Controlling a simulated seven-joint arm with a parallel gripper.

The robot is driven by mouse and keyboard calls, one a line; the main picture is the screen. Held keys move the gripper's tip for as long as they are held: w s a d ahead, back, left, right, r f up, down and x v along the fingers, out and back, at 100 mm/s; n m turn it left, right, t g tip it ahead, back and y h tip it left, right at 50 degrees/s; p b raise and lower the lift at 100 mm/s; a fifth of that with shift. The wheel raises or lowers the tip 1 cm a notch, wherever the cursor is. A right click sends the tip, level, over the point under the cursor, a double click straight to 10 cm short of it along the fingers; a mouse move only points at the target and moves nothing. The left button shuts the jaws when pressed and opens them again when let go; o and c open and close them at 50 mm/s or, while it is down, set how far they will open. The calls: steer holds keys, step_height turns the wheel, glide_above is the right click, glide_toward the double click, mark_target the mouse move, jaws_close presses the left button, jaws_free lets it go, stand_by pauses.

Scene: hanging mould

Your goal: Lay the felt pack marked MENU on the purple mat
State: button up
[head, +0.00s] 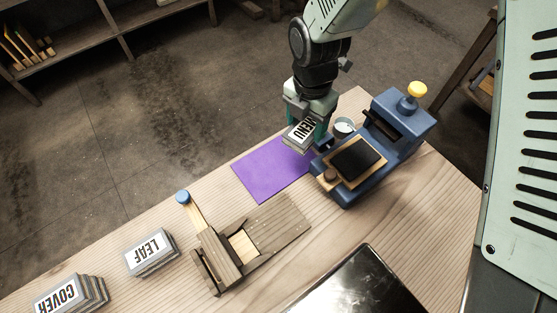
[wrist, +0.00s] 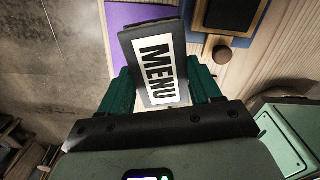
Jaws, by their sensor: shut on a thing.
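The grey felt pack marked MENU (head: 302,132) is held in my gripper (head: 305,130), above the far right end of the purple mat (head: 268,174). In the wrist view the pack (wrist: 154,62) sits between the two green fingers of my gripper (wrist: 160,90), with its label facing the camera. The pack looks tilted in the head view. The purple mat (wrist: 125,15) shows behind the pack in the wrist view, partly hidden by it. The visible part of the mat is bare.
A blue press (head: 385,135) with a yellow knob stands right of the mat, close to my gripper, with a small cup (head: 343,127) beside it. A wooden jig (head: 245,245) stands in front. Packs marked LEAF (head: 150,252) and COVER (head: 72,294) lie left. A dark plate (head: 360,287) lies near.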

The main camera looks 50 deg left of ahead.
steer(key=shift+n, duration=0.8)
steer(key=s+a+f, duration=0.1)
steer(key=s+f, duration=0.1)
steer(key=s+a+f, duration=0.1)
steer(key=f, duration=0.2)
steer(key=s+a+f, duration=0.1)
steer(key=s+f, duration=0.1)
steer(key=f, duration=0.1)
steer(key=shift+s+a, duration=0.3)
steer(key=shift+f, duration=2.1)
steer(key=shift+f, duration=0.15)
steer(key=o, duration=1.1)
steer(key=shift+o, duration=0.2)
step_height(320, 180, up, 12)
